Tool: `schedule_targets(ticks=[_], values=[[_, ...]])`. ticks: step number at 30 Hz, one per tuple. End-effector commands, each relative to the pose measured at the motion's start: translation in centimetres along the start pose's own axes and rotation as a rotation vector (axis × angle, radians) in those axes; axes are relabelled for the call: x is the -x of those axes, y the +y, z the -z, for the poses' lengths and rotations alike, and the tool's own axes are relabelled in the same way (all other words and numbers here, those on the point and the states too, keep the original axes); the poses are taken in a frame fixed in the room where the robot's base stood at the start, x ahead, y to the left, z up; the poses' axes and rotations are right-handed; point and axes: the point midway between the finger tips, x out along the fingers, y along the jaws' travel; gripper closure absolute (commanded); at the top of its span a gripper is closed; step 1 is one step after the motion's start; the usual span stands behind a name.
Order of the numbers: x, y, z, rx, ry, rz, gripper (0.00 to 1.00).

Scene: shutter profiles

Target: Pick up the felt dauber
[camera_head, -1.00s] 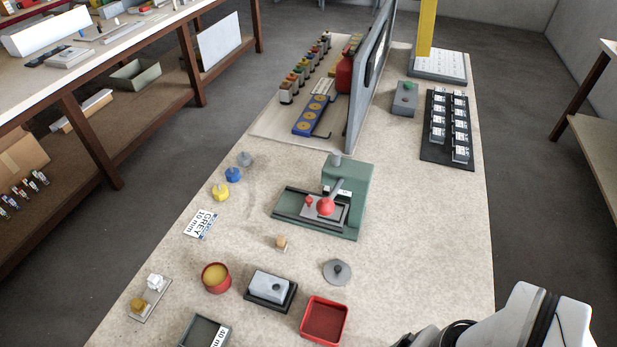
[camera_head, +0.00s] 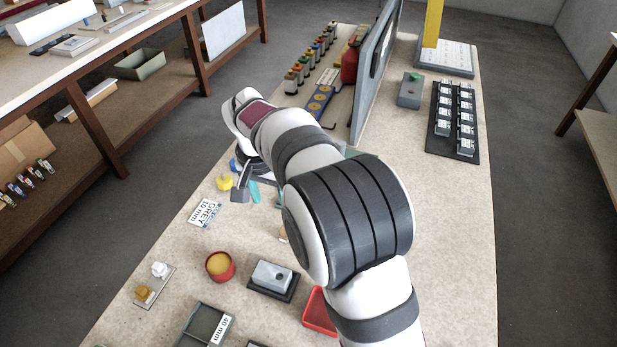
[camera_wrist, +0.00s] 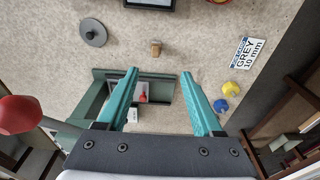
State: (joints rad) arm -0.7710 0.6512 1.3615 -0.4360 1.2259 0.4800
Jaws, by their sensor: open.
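A small tan, wood-coloured piece, which looks like the felt dauber, stands on the bench; it is partly hidden by my arm in the head view (camera_head: 283,236) and clear in the wrist view (camera_wrist: 156,47). My gripper (camera_wrist: 159,72) has two teal fingers spread wide with nothing between them. In the wrist view the dauber appears beyond the fingertips, roughly in line with the gap, not touched. In the head view my gripper (camera_head: 262,193) hangs over the bench near the yellow knob, farther back than the dauber.
The green press (camera_wrist: 158,90) with its red ball (camera_wrist: 18,114) is close beside and beneath the fingers. A yellow knob (camera_wrist: 231,88), blue knob (camera_wrist: 221,104) and GREY sign (camera_wrist: 247,52) lie right. A grey knobbed disc (camera_wrist: 93,33) lies left. A red cup (camera_head: 219,266) stands nearer.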

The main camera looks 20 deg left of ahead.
Motion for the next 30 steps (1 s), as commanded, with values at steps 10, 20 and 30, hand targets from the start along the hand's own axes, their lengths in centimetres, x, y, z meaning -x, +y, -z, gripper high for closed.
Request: schedule_targets(ticks=[10,20,30], values=[[-8.9,0.2,0.1,0.002,-0.003,-0.003,0.32],[-14.2,0.9,1.1,0.002,-0.002,-0.002,0.32],[-15.3,0.9,1.1,0.002,0.0,0.001,0.38]])
